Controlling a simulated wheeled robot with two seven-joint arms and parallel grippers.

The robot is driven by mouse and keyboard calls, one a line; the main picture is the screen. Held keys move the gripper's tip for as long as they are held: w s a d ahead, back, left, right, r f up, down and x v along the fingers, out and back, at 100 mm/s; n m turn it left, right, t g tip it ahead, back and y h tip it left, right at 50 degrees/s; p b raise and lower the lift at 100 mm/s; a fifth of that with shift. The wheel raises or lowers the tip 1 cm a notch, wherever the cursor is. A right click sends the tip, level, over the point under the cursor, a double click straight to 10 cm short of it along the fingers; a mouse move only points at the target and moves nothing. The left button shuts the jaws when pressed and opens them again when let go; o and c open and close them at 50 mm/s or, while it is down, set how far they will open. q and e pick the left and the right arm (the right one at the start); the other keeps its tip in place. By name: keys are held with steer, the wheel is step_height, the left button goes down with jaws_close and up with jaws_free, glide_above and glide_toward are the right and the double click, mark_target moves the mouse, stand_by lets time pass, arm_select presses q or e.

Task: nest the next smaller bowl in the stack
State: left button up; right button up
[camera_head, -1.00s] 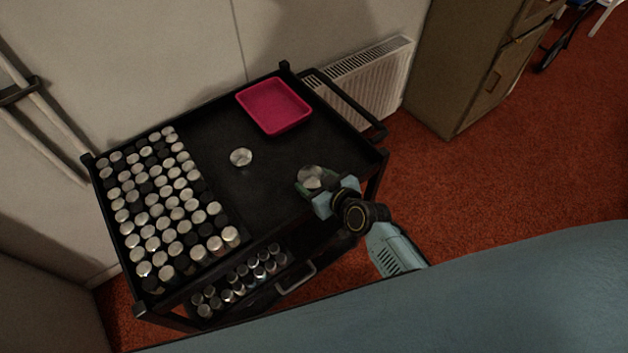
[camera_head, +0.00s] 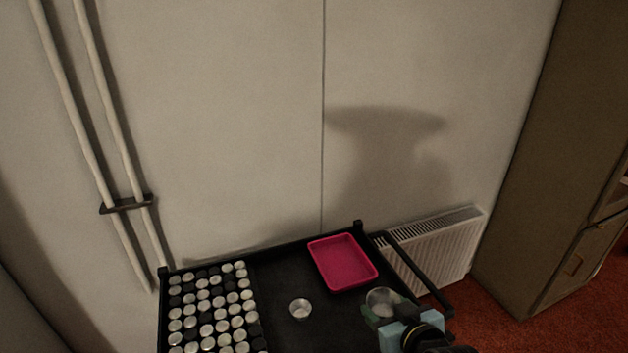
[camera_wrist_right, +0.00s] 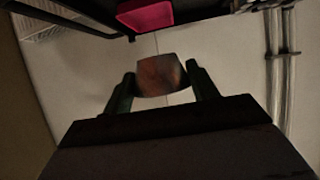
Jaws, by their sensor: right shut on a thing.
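My right gripper (camera_head: 385,312) is shut on a clear-looking bowl (camera_head: 380,299) over the right part of the black cart top. In the right wrist view the same bowl (camera_wrist_right: 160,74) looks reddish-brown, and the gripper (camera_wrist_right: 161,84) has one finger on each side of it. A smaller silvery bowl (camera_head: 300,309) stands on the cart top to the left of the held bowl, apart from it. Whether it holds other bowls is too small to tell. My left gripper is in neither view.
A pink tray (camera_head: 343,263) lies at the back of the black cart (camera_head: 279,291). Rows of silver and black lidded jars (camera_head: 206,312) fill its left side. A white radiator (camera_head: 440,252) and a wall stand behind. The cart top around the smaller bowl is bare.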

steer(key=s+d+r+m+h, duration=0.1)
steer(key=d+r, duration=0.1)
steer(key=r, duration=0.1)
steer(key=s+d+r+m+h, duration=0.1)
steer(key=r, duration=0.3)
steer(key=s+d+r+m+h, duration=0.1)
steer(key=d+r, duration=0.1)
steer(key=r, duration=0.2)
steer(key=shift+s+d+h, duration=0.3)
steer(key=shift+c, duration=0.2)
